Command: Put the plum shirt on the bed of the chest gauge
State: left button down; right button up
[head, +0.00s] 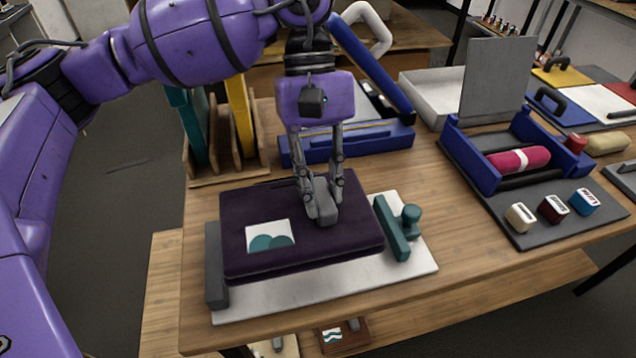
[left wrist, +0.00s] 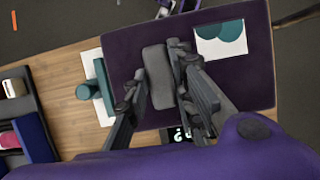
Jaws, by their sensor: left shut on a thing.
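The plum shirt (head: 340,236), a folded dark purple slab with a white and teal print, is over the white bed (head: 330,296) of the chest gauge. It lies between the grey stop (head: 215,265) on the left and the teal slider (head: 392,230) on the right. I cannot tell whether it rests fully on the bed. My left gripper (head: 322,208) points down, shut on a grey block on top of the shirt, right of the print. The left wrist view shows the block (left wrist: 158,77) between the fingers, with the shirt (left wrist: 125,45) around it. My right gripper is not in view.
Behind stand a wooden rack (head: 230,165) with upright boards and a blue press (head: 360,142) with a raised arm. A blue-sided machine (head: 465,165) with a pink roll, several small blocks and a white tray (head: 425,95) are to the right. Bare tabletop (head: 435,200) lies between.

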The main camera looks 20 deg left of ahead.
pick_arm(q)
jog(key=shift+f, duration=0.45)
jog(key=shift+f+b, duration=0.35)
jog(key=shift+f, duration=0.2)
jog(key=shift+f+b, duration=0.3)
jog(key=shift+f, duration=0.6)
jog(key=shift+f+b, duration=0.45)
jog(key=shift+f, duration=0.65)
jog(key=shift+f+b, duration=0.35)
jog(key=shift+f, duration=0.9)
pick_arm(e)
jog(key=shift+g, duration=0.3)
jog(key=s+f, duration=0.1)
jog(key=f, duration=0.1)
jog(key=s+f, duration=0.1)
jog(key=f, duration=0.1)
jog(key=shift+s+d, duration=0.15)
pick_arm(q)
jog(key=shift+f+b, duration=0.25)
jog(key=shift+b, duration=0.15)
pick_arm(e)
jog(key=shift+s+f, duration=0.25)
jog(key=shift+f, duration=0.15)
pick_arm(q)
jog(key=c, duration=1.4)
grip_release()
